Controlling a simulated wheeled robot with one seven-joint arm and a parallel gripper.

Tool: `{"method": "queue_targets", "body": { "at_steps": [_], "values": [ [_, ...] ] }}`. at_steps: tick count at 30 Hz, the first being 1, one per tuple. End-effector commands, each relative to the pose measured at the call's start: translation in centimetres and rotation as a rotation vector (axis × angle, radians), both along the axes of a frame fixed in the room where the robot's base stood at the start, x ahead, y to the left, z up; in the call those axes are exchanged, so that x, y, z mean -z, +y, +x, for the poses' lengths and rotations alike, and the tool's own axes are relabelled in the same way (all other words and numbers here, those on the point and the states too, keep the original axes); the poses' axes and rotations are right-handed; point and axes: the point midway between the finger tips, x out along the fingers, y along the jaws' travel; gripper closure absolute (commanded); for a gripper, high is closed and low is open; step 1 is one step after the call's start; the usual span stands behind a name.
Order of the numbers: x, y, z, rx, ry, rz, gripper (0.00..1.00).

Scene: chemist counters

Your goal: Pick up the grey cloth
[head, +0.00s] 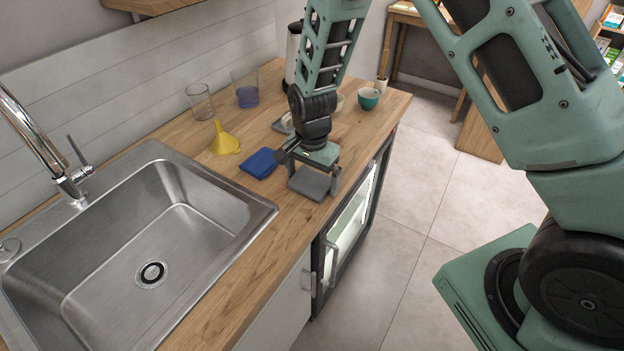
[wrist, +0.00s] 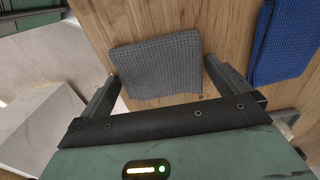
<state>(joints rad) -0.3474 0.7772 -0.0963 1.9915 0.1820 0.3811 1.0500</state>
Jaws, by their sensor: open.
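The grey cloth (head: 311,184) lies folded flat on the wooden counter, close to its front edge. In the wrist view the grey cloth (wrist: 158,66) has a waffle-like weave and lies just beyond and partly between my fingers. My gripper (head: 308,175) is over the cloth, pointing down, with its two fingers apart. In the wrist view my gripper (wrist: 162,75) is open, one finger at each side of the cloth's near part. Nothing is held. I cannot tell the exact height of the fingertips above the counter.
A blue cloth (head: 259,163) lies just left of the grey one, also in the wrist view (wrist: 287,40). A yellow funnel (head: 224,142), glass beakers (head: 200,103) and a teal cup (head: 368,98) stand farther back. The steel sink (head: 140,235) is at left.

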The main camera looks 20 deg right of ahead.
Motion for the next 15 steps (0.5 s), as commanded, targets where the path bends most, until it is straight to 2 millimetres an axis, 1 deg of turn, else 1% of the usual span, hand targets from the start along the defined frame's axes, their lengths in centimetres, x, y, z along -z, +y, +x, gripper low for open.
{"method": "queue_targets", "body": {
  "at_steps": [5,6,8,9,13,14,15],
  "values": [
    [0.02,0.01,0.02,0.000,-0.001,0.001,0.00],
    [0.02,0.01,0.02,0.000,-0.001,0.001,0.11],
    [0.01,0.01,0.02,0.000,-0.001,0.001,0.28],
    [0.01,0.01,0.02,0.000,0.000,0.000,0.30],
    [-0.01,0.01,0.02,0.000,0.000,0.000,0.30],
    [-0.01,0.01,0.02,0.000,0.000,0.000,0.34],
    [-0.01,0.01,0.02,0.000,0.000,0.000,0.34]
  ]
}}
